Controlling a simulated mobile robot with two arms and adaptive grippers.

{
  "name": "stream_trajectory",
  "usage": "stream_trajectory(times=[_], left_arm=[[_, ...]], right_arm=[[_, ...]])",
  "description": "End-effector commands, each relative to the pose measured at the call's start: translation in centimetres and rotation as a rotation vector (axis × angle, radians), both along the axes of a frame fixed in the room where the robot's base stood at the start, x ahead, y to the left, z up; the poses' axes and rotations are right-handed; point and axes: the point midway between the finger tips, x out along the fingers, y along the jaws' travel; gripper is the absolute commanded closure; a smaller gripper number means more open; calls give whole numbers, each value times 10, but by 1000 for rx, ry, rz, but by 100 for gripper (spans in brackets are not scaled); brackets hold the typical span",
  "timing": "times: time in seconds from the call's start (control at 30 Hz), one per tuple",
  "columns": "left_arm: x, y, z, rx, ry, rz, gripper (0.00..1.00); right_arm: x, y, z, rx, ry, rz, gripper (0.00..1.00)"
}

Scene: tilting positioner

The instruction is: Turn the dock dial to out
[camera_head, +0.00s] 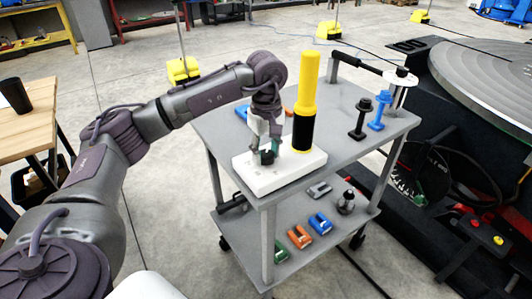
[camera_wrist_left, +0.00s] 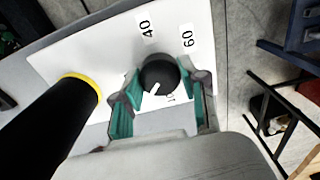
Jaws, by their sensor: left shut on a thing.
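The dock is a white block (camera_head: 262,184) on the grey cart's top. Its small black round dial (camera_head: 267,157) sits near the left end of the block. My left gripper (camera_head: 265,148) comes down from above and is shut on the dial. In the left wrist view the green fingers stand on either side of the dial (camera_wrist_left: 158,72). A white mark on the dial points toward the lower part of that view. Labels 40 and 60 show beside the dial; another label below is partly hidden, and I cannot read an "out" mark. My right gripper is out of view.
A tall yellow and black cylinder (camera_head: 307,90) stands on the dock right beside my gripper. Black (camera_head: 359,120) and blue (camera_head: 379,112) bolt-like pieces stand at the cart's right. A large round turntable (camera_head: 490,75) is beyond. The lower shelf (camera_head: 262,237) holds coloured clamps.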

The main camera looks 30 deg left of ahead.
Motion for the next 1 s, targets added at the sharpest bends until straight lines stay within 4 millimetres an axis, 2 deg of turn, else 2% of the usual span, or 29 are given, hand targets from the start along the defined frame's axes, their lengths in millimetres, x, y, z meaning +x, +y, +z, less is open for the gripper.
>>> stream_trajectory(times=[0.4, 1.0], left_arm=[[1, 1, 2, 0, -7, -216, 92], [1, 1, 2, 0, -7, -258, 92]], right_arm=[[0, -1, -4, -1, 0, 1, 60], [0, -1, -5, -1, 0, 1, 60]])
